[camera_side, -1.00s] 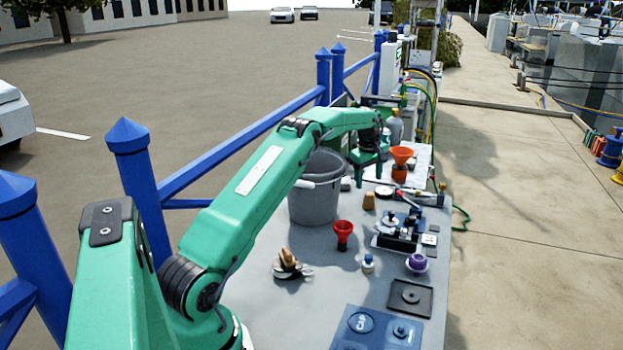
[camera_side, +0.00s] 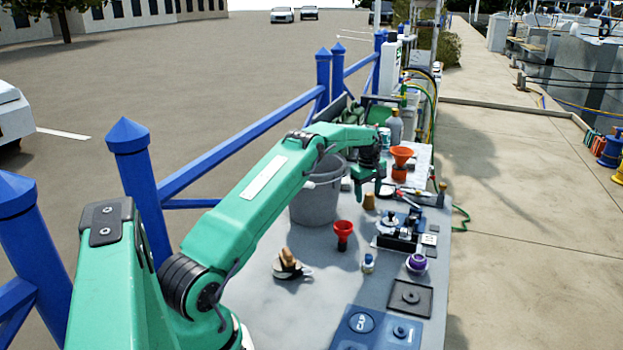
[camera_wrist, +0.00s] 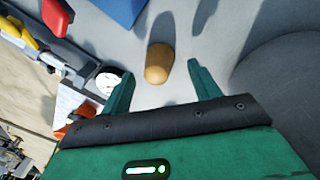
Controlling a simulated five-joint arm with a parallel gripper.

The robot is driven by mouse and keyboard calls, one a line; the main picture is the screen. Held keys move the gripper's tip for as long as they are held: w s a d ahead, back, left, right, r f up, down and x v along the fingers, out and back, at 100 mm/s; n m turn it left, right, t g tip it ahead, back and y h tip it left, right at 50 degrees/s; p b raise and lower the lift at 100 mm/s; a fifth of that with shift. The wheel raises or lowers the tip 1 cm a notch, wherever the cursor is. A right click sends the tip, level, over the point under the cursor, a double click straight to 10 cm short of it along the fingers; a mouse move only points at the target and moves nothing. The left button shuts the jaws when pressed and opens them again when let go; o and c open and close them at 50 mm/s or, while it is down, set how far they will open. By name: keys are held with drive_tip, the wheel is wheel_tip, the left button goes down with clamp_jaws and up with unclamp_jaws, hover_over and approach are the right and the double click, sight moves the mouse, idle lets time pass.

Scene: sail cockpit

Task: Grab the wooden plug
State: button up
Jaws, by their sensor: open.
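The wooden plug (camera_side: 369,201) is a small tan tapered piece standing on the grey table, right of the grey bucket. In the wrist view the plug (camera_wrist: 158,63) lies ahead of and between the two green fingers, touching neither. My gripper (camera_side: 368,193) is open and empty, above and around the plug's spot in the side view. In the wrist view its fingertips (camera_wrist: 160,72) stand wide apart on either side of the plug.
The grey bucket (camera_side: 313,203) stands close left of my gripper. A red funnel (camera_side: 343,233) is nearer the camera. A black device (camera_side: 400,238) lies right of the plug. An orange funnel (camera_side: 401,158) and a bottle (camera_side: 394,128) stand beyond.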

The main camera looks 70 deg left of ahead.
drive_tip(key=shift+w+a+f, duration=0.1)
drive_tip(key=shift+w+f, duration=0.05)
drive_tip(key=shift+f, duration=0.9)
drive_tip(key=shift+c, duration=0.2)
drive_tip(key=c, duration=1)
